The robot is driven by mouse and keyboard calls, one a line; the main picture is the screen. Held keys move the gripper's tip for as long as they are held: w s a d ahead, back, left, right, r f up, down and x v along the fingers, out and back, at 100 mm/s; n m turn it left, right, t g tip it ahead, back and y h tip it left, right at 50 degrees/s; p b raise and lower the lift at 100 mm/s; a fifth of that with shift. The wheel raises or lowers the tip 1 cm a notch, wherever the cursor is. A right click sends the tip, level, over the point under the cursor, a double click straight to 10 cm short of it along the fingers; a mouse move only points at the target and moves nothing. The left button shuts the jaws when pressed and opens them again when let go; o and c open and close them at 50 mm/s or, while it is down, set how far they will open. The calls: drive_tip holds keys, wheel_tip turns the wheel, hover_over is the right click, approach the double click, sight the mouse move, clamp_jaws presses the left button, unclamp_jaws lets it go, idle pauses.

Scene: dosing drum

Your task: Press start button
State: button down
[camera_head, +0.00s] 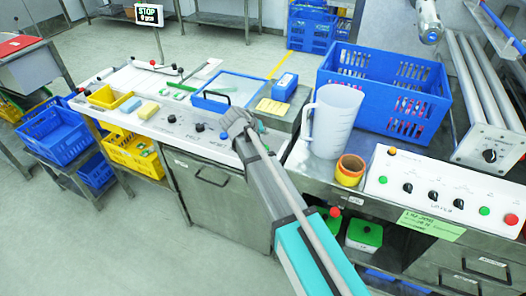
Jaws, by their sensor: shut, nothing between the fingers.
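My gripper (238,122) is at the end of my arm, over the front right part of the left counter, with its fingers together and empty. Just left of it, black knobs or buttons (199,127) sit in a row on the counter's front panel, with small lettering I cannot fully read. One (223,136) is close beside the gripper; contact cannot be told. On the white control box (413,212) at the right are green buttons (484,211), a red button (511,219) and several black knobs. No button readable as start shows. A display (149,14) reads STOP.
A measuring jug (334,120) and orange tape rolls (350,170) stand right of my arm, before a blue crate (384,88). Open floor lies at lower left.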

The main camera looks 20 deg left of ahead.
drive_tip(key=shift+f+b, duration=2.15)
drive_tip(key=shift+f, duration=0.35)
